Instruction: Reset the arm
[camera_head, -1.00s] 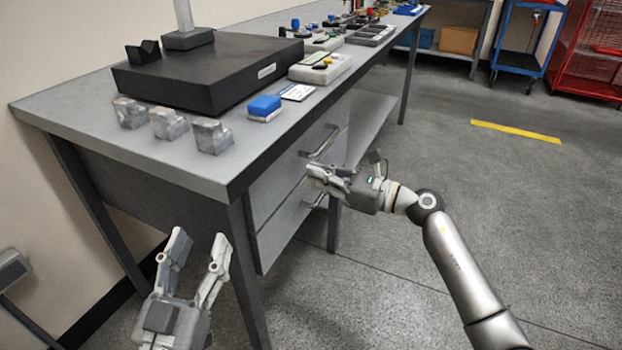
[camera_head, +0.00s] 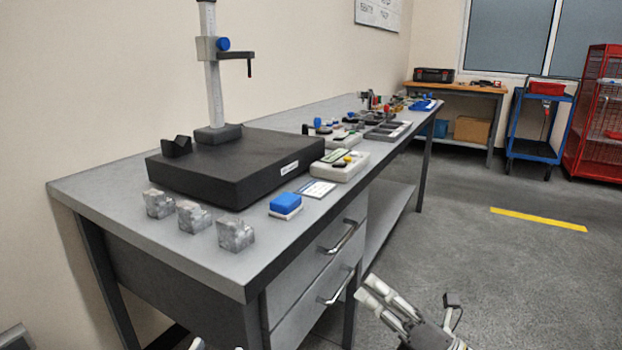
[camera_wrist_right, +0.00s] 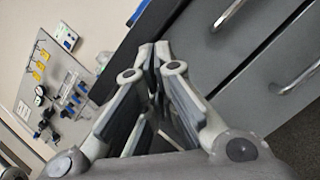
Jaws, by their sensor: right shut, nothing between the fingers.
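My right gripper (camera_head: 366,286) is at the bottom of the head view, in front of the bench drawers and below the bench top. Its fingers are together and empty. In the right wrist view its fingertips (camera_wrist_right: 154,50) meet in front of the grey drawer fronts. Only the fingertips of my left gripper (camera_head: 218,346) show at the bottom edge of the head view, spread apart with nothing visible between them; the rest of it is out of frame.
The bench (camera_head: 130,185) holds a black surface plate (camera_head: 235,165) with a height gauge (camera_head: 213,90), several grey metal blocks (camera_head: 195,217) and a blue-topped block (camera_head: 286,203). Drawer handles (camera_head: 338,238) stick out near my right gripper. The floor (camera_head: 500,270) on the right is clear.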

